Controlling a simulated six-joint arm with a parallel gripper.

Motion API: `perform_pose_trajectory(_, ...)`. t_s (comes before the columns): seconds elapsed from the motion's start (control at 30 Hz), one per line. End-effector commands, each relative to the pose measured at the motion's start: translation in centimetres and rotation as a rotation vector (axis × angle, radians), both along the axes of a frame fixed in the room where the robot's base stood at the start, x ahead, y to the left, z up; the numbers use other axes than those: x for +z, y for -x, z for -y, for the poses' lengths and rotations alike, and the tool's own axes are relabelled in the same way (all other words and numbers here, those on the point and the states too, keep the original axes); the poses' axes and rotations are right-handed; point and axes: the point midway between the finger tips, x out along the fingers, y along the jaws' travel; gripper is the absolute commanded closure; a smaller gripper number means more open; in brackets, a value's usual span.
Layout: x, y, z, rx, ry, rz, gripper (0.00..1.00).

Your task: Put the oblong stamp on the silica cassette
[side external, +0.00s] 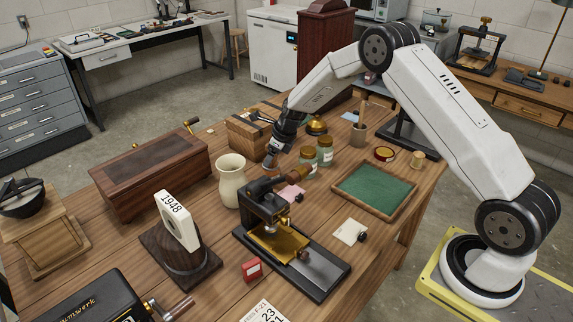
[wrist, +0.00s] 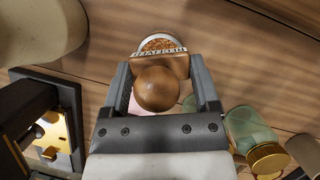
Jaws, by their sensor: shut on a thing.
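My gripper (wrist: 163,78) is shut on the oblong stamp (wrist: 157,90), which has a round brown wooden knob and a wooden block with lettering along its edge. In the side view my gripper (side external: 273,153) is over the table between the cream jug and the glass jars; the stamp is small and hard to make out there. The silica cassette (wrist: 162,42), a pale-rimmed round case with orange beads, shows just beyond the stamp block in the wrist view. The block covers its near part. I cannot tell whether stamp and cassette touch.
The cream jug (side external: 231,181) stands close on the left, with glass jars (side external: 325,151) on the right. A black and brass press (side external: 272,232) is in front. A pink slip (side external: 292,193) lies nearby. A green-lined tray (side external: 374,190) lies right.

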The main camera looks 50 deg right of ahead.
Motion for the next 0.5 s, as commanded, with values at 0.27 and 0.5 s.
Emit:
perform_pose_trajectory(0.27, -0.28, 0.00, 0.00, 0.000, 0.000, 0.000, 0.09)
perform_pose_trajectory(0.5, -0.25, 0.00, 0.00, 0.000, 0.000, 0.000, 0.00)
